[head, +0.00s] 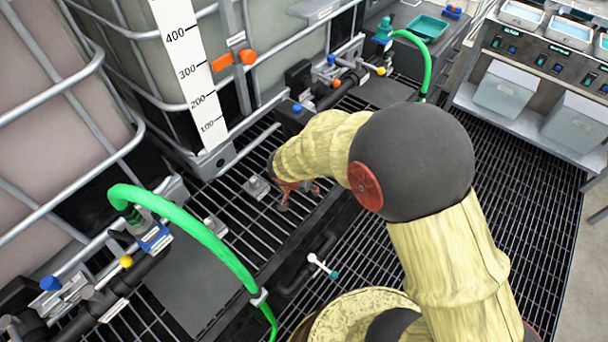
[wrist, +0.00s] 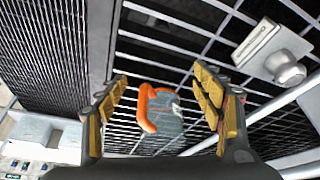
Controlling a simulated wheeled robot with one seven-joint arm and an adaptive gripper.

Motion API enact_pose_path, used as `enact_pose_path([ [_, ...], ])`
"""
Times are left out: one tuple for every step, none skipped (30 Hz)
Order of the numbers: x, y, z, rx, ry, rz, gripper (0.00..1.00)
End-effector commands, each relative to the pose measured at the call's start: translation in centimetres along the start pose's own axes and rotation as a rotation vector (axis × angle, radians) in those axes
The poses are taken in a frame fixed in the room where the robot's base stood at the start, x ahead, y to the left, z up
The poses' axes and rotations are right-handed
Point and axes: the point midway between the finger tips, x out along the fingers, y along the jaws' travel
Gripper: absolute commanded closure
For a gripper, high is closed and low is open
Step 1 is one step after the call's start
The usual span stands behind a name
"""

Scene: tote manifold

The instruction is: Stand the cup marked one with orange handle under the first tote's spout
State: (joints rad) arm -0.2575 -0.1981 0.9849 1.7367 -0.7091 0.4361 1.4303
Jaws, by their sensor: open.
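The cup (wrist: 168,120) shows in the wrist view as a grey, rounded shape with an orange handle (wrist: 147,108) on its left side. It is over the dark grating, between and beyond my two fingers; I cannot read its mark. My gripper (wrist: 165,90) is open, one yellow-padded finger on each side of the cup, with nothing clearly held. In the head view my gripper (head: 290,196) is low over the grating in front of the middle tote (head: 150,62), partly hidden by my arm. I cannot make out the cup there, nor tell which spout is the first tote's.
A green hose (head: 190,230) arches over the near-left pipework. A caged tote (head: 50,130) stands at the left. A metal bracket (head: 256,187) sits on the grating beside my gripper. A pipe with a white-handled valve (head: 320,265) runs below. A shelf with bins (head: 505,92) stands at the right.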

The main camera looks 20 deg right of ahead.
Motion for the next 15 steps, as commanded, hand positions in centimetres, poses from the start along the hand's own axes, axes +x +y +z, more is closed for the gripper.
enact_pose_path([
  [-0.5,-0.1,0.8,-0.005,0.001,-0.002,0.33],
  [-0.6,0.0,1.3,-0.004,0.000,-0.001,0.33],
  [-0.8,0.0,1.7,-0.005,0.001,-0.001,0.33],
  [-1.0,-0.1,2.1,-0.004,0.001,-0.001,0.33],
  [-1.1,-0.1,2.4,-0.003,0.001,-0.001,0.33],
  [-1.2,0.0,2.7,-0.003,0.001,0.000,0.33],
  [-1.3,0.0,2.9,-0.003,0.001,0.000,0.33],
  [-1.3,0.0,3.1,-0.002,0.001,0.000,0.33],
  [-1.4,0.0,3.3,-0.002,0.001,0.000,0.33],
  [-1.6,0.1,3.3,-0.002,0.002,0.000,0.33],
  [-2.0,0.1,3.1,-0.004,0.003,-0.001,0.33],
  [-2.7,0.3,2.6,-0.006,0.007,-0.003,0.33],
  [-3.5,0.5,2.1,-0.010,0.011,-0.005,0.33],
  [-4.4,0.9,1.6,-0.016,0.015,-0.005,0.33],
  [-6.0,1.4,0.7,-0.025,0.020,-0.007,0.33],
])
